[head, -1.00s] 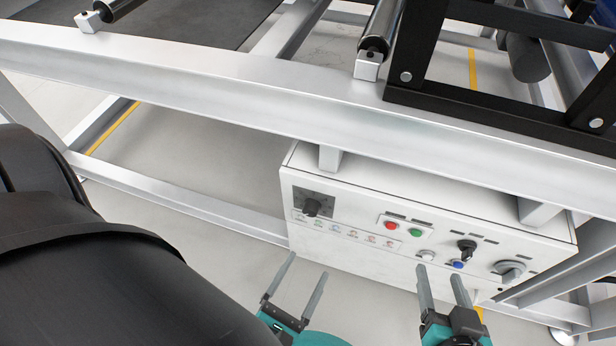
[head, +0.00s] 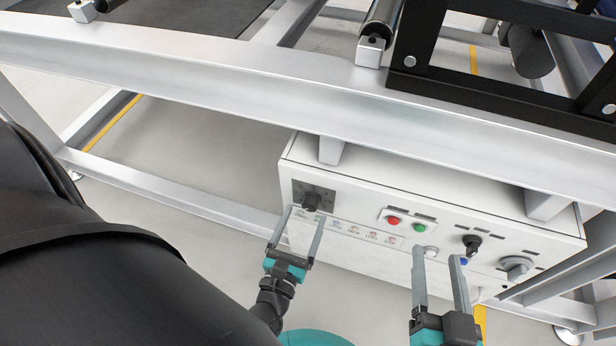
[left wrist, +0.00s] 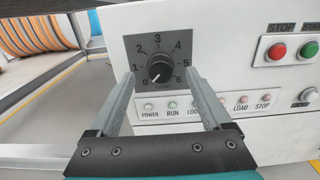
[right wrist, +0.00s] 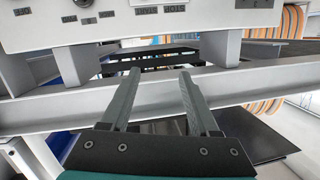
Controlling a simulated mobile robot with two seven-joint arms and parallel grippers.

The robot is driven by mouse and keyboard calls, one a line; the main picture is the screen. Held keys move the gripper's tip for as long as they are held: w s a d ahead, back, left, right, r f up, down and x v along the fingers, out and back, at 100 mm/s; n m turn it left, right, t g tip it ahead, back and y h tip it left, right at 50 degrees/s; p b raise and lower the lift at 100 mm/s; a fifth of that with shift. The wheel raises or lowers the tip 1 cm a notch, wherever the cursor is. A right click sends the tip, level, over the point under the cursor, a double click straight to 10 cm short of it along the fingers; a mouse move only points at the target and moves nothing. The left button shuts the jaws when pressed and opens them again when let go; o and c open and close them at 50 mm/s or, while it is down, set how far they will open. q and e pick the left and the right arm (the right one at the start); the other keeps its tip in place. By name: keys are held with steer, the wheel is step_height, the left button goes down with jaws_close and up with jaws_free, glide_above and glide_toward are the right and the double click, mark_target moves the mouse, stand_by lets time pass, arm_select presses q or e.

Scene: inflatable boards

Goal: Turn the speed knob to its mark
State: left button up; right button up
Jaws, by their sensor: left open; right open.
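The speed knob (head: 311,202) is a round black knob on a dark square dial plate at the left end of the white control box (head: 440,215). In the left wrist view the knob (left wrist: 159,68) sits in a scale numbered 0 to 6, and its white pointer line points down and left, near 0. My left gripper (head: 306,213) is open, its two fingers reaching up just below the knob, one to either side in the left wrist view; contact cannot be told. My right gripper (head: 434,252) is open and empty in front of the box's lower middle.
Red (head: 393,221) and green (head: 419,228) buttons, a black switch (head: 472,242) and a grey rotary switch (head: 516,265) lie further right on the panel. A silver frame beam (head: 250,85) crosses above the box.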

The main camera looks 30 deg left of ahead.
mark_target(308, 208)
arm_select(q)
steer(key=shift+x, duration=1.7)
arm_select(e)
steer(key=shift+s+a+r+t, duration=0.25)
steer(key=shift+s+r+t, duration=0.15)
steer(key=shift+t, duration=0.2)
arm_select(q)
jaws_close()
arm_select(e)
steer(key=shift+w, duration=0.1)
